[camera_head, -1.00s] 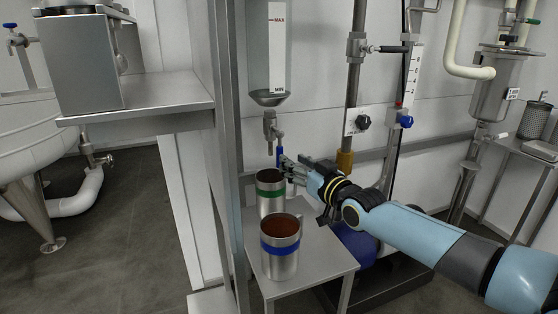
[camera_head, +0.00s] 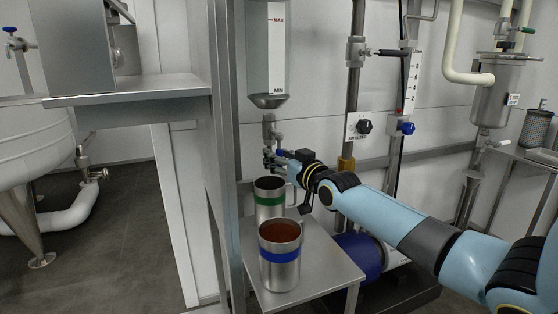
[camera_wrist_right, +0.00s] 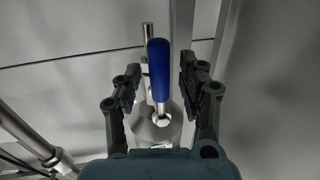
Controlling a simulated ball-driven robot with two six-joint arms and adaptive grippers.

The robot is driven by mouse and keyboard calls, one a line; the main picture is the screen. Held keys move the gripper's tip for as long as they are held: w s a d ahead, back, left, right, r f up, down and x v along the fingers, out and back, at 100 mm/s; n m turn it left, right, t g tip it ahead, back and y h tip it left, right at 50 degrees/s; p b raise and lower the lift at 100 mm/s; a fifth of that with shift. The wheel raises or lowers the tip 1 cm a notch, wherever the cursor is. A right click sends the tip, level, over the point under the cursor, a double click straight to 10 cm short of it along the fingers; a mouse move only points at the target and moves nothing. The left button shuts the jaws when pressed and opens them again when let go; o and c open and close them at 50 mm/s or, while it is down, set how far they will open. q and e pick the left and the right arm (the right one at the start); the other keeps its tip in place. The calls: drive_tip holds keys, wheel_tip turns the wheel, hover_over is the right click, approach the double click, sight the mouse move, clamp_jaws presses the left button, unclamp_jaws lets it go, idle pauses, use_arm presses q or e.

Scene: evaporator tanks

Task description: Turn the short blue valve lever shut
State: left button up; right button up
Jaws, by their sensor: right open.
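The short blue valve lever (camera_wrist_right: 158,70) stands between the two fingers of my right gripper (camera_wrist_right: 157,88) in the right wrist view, with a gap on each side. In the head view, a bit of the blue lever (camera_head: 281,152) shows by the fingers, the rest hidden. The lever belongs to the metal valve (camera_head: 270,128) below the sight-glass tank (camera_head: 266,60). My right gripper (camera_head: 271,161) is open at the valve, above the green-banded mug. My left gripper is not in view.
The green-banded mug (camera_head: 269,188) and the blue-banded mug (camera_head: 280,258), holding brown liquid, stand on a small metal table (camera_head: 325,268). A metal post (camera_head: 226,180) rises close to the left. Pipes (camera_head: 352,100) with a dark knob (camera_head: 364,127) stand on the right.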

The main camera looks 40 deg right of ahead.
clamp_jaws()
drive_tip(key=shift+f, duration=0.2)
idle(0.5)
